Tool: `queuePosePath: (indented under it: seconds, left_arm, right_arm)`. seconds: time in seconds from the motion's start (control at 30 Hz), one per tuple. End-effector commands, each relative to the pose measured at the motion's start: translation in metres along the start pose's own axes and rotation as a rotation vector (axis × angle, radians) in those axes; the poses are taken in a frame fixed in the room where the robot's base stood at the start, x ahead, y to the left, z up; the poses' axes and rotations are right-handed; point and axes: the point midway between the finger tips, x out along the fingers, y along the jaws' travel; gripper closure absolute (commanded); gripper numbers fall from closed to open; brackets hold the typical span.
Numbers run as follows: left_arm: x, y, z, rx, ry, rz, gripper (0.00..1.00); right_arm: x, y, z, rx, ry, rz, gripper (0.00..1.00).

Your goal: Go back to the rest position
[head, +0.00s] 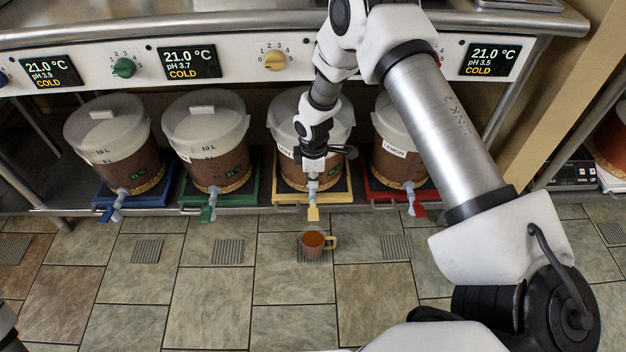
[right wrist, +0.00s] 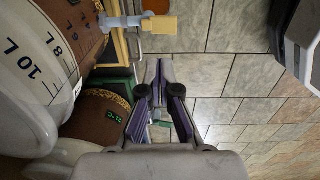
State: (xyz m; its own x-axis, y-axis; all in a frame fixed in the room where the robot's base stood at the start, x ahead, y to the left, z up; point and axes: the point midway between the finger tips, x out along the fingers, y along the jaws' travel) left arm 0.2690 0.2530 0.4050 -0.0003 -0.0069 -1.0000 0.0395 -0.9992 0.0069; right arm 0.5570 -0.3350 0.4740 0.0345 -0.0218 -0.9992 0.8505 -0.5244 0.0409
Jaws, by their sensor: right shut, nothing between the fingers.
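My right arm reaches over from the right in the head view. My right gripper (head: 312,178) hangs in front of the third bucket (head: 328,118), above its yellow tap (head: 313,213). In the right wrist view the gripper (right wrist: 158,68) has its fingers together and empty, with floor tiles beyond. The yellow tap (right wrist: 158,24) shows there at upper left, apart from the fingers. Only a small part of my left arm shows at the lower left edge of the head view; its gripper is out of frame.
A mug (head: 312,246) of amber liquid stands on the floor below the yellow tap. Buckets with blue (head: 107,213), green (head: 207,214) and red (head: 419,211) taps flank it. A control panel with knobs (head: 275,60) runs above. Floor tiles in front are mostly clear.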

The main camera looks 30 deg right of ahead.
Motion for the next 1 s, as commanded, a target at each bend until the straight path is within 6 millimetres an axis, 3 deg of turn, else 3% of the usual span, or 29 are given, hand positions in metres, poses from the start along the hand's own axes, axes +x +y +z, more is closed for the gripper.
queuePosePath:
  seconds: [0.27,0.37,0.47,0.6,0.7,0.8,0.9,1.0]
  left_arm:
    - [0.000,0.000,0.000,0.000,0.000,0.000,0.60]
    - [0.000,0.000,0.000,0.000,0.000,0.000,0.60]
    - [0.000,0.000,0.000,0.000,0.000,0.000,0.60]
    - [0.000,0.000,0.000,0.000,0.000,0.000,0.60]
    - [0.000,0.000,0.000,0.000,0.000,0.000,0.60]
    - [0.000,0.000,0.000,0.000,0.000,0.000,0.60]
    - [0.000,0.000,0.000,0.000,0.000,0.000,0.60]
    - [0.000,0.000,0.000,0.000,0.000,0.000,0.60]
  right_arm:
    - [0.002,-0.001,0.001,0.000,-0.001,-0.002,1.00]
    - [0.019,-0.016,0.004,-0.015,-0.026,-0.033,1.00]
    - [0.044,-0.066,0.017,-0.039,-0.080,-0.129,1.00]
    - [0.076,-0.174,0.041,0.045,-0.121,-0.258,1.00]
    - [0.083,-0.240,0.058,0.217,-0.138,-0.287,1.00]
    - [0.077,-0.292,0.077,0.453,-0.155,-0.265,1.00]
    - [0.064,-0.314,0.088,0.692,-0.143,-0.193,1.00]
    - [0.055,-0.306,0.090,0.939,-0.076,-0.088,1.00]
